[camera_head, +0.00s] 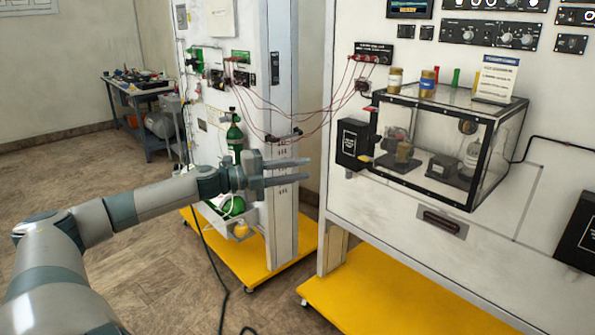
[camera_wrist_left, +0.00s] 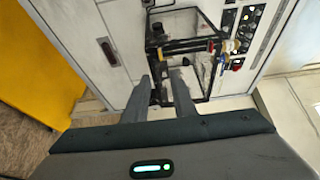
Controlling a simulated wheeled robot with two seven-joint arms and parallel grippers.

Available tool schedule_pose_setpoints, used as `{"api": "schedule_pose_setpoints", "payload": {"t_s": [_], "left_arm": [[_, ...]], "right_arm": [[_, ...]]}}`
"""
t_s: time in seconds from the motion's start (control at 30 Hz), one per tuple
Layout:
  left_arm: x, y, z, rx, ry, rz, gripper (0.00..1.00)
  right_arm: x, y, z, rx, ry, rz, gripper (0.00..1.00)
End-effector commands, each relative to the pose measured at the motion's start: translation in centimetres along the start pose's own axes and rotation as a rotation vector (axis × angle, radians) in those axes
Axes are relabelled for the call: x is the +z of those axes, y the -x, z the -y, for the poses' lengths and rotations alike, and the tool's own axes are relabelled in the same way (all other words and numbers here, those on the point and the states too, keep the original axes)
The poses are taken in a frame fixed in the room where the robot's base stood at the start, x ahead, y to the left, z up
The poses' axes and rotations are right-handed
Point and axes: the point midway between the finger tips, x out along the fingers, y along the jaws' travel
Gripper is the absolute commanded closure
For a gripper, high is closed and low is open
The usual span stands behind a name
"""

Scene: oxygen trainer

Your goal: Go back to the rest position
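My left arm comes in from the lower left of the head view. Its gripper (camera_head: 290,172) is held out in the air in front of the left white panel, with nothing between its fingers. The two fingers are apart with a gap between them. The left wrist view also shows the open fingers (camera_wrist_left: 167,85), pointing toward the clear box with black edges (camera_wrist_left: 190,50). In the head view that box (camera_head: 478,180) is on the right panel, apart from my gripper. My right gripper does not show.
Two white panels stand on yellow bases (camera_head: 375,300). Red cables (camera_head: 300,110) hang between them. A green cylinder (camera_head: 235,135) is behind my gripper. Jars and a sign (camera_head: 496,78) stand on the box. A workbench (camera_head: 140,95) is at the back left. Floor is open at left.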

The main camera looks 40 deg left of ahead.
Motion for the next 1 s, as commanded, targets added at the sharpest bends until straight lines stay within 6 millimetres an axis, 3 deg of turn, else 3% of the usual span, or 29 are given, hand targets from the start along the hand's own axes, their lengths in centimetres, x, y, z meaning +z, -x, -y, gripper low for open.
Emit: {"api": "schedule_pose_setpoints", "payload": {"t_s": [0.53, 0.67, 0.77, 0.87, 1.0], "left_arm": [[0.0, 0.0, 0.0, 0.000, 0.001, 0.001, 0.76], [0.5, 0.2, -0.9, 0.000, 0.018, 0.017, 0.76], [1.4, 0.7, -2.8, 0.000, 0.056, 0.051, 0.76], [2.8, 1.5, -6.1, 0.004, 0.120, 0.107, 0.76], [4.9, 3.4, -13.0, 0.016, 0.243, 0.217, 0.76]], "right_arm": [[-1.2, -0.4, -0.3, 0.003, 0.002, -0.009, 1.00], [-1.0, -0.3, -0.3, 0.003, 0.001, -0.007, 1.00], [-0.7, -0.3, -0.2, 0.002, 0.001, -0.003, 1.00], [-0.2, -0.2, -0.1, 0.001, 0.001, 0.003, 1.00], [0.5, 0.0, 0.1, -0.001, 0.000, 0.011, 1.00]]}}
